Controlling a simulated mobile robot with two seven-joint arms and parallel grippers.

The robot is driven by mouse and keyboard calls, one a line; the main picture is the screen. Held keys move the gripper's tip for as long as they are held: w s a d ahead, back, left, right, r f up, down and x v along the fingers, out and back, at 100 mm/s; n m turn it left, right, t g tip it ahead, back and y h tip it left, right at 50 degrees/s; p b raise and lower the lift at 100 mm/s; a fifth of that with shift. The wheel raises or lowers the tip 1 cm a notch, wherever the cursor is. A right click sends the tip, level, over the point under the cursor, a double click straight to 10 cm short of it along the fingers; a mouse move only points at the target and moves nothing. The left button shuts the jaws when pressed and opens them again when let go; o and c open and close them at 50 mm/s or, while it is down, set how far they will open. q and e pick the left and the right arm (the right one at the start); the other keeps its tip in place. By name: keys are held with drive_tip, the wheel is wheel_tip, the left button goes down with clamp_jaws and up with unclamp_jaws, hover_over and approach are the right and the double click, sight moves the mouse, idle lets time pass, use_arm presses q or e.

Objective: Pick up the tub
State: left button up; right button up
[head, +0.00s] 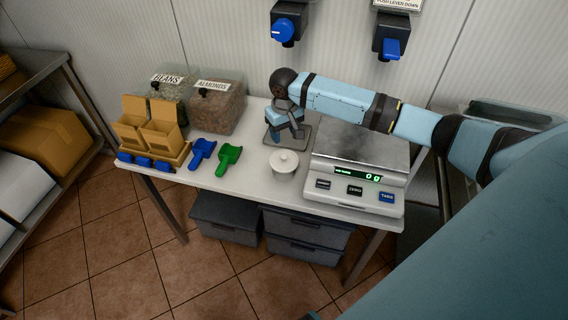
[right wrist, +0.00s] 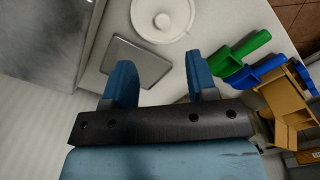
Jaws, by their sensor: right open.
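The tub (head: 284,168) is a small white round container with a lid and a knob on top. In the right wrist view the tub (right wrist: 150,32) is at the top, beyond the fingertips. My right gripper (head: 285,138) is open and empty above a small grey tray (head: 300,142), behind the tub and apart from it. In the right wrist view the open fingers (right wrist: 163,78) have the tray (right wrist: 138,62) and tabletop beyond them. My left gripper is not in view.
A scale (head: 355,185) reading zero stands to the right of the tub. A green scoop (head: 229,156), a blue scoop (head: 202,152) and cardboard boxes (head: 160,140) are on the left. Bins of beans (head: 170,92) and almonds (head: 216,108) stand at the back. Dispensers (head: 285,28) hang on the wall.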

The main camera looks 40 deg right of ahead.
sight(284, 156)
drive_tip(key=f, duration=0.9)
drive_tip(key=shift+s+a+f, duration=0.15)
drive_tip(key=shift+a, duration=0.05)
drive_tip(key=shift+c, duration=0.2)
clamp_jaws()
